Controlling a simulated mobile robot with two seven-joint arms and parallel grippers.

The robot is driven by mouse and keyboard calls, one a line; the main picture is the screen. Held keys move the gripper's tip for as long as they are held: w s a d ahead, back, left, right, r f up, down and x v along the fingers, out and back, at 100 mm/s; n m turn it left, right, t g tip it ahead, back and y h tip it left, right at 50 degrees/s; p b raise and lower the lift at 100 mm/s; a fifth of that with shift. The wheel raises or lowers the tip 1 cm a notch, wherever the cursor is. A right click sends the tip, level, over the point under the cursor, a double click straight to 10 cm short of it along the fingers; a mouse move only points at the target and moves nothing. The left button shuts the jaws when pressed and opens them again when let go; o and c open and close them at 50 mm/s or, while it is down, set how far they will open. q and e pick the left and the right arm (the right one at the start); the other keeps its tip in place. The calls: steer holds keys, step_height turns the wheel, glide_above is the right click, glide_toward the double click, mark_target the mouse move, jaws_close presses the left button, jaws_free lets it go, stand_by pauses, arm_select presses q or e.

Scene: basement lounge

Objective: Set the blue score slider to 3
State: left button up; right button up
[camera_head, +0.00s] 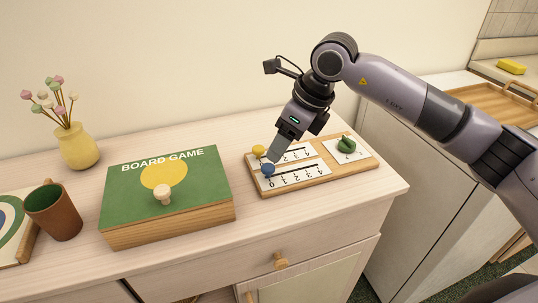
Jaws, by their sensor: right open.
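The wooden score board (318,182) lies on the cabinet top, with two white numbered scales and a separate white panel. The blue score slider (268,170) is at the left end of the nearer scale, by the 0. The yellow slider (259,151) is at the left end of the farther scale. My right gripper (274,155) points down and left, with its fingertips just above and behind the blue slider. It is open; whether it touches the slider cannot be told. It hides part of the farther scale. My left gripper is out of view.
A green knob (346,144) sits on the board's right panel. A green board game box (166,195) with a pale knob stands left of the board. A brown mug (53,211) and a yellow vase (77,146) are farther left. The cabinet's right edge is near the board.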

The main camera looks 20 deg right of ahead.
mark_target(269, 167)
steer(key=shift+x, duration=3.4)
steer(key=shift+w+d, duration=0.1)
steer(key=shift+d, duration=0.05)
